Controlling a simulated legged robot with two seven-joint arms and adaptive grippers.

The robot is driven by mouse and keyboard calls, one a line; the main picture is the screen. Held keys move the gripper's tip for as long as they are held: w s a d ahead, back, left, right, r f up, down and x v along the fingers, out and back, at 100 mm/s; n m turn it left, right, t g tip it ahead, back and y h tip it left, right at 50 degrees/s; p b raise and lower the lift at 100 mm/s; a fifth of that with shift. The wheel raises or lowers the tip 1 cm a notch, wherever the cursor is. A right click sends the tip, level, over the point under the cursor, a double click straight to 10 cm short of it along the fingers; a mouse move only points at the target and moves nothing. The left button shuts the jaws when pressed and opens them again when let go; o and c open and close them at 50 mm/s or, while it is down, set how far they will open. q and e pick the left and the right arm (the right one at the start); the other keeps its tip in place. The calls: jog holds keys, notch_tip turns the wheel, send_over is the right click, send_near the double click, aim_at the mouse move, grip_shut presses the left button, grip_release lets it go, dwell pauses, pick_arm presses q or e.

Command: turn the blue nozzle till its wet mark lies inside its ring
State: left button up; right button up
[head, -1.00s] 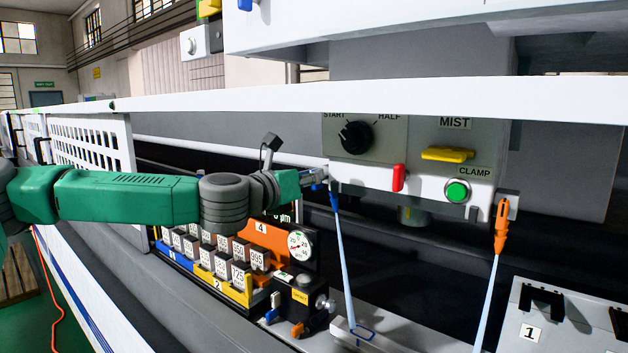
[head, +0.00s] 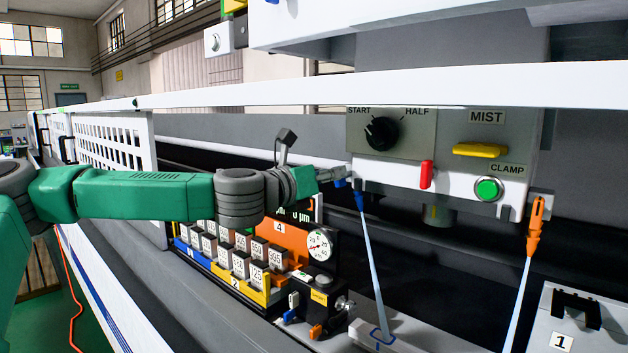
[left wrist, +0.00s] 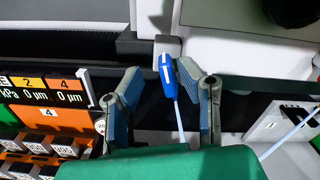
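The blue nozzle (head: 360,198) hangs from the lower left corner of the white panel and points down. A pale blue jet runs from it to a blue ring (head: 391,343) on a light block. The jet ends at the ring; I cannot tell whether the wet mark lies fully inside. My left gripper (head: 342,177) is beside the nozzle at its upper left. In the left wrist view the blue nozzle (left wrist: 167,78) stands between the two spread fingers of the gripper (left wrist: 165,103), with gaps on both sides. My right gripper is not in view.
An orange nozzle (head: 535,228) with its own jet hangs to the right. The panel carries a black dial (head: 381,133), a red lever (head: 426,174), a yellow handle (head: 480,150) and a green button (head: 488,189). A rack of numbered blocks (head: 240,262) and a gauge (head: 319,245) stand below my arm.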

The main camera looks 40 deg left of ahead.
pick_arm(q)
jog(key=s+a, duration=0.1)
jog(key=s, duration=1)
jog(key=shift+s, duration=0.15)
jog(key=shift+d, duration=0.1)
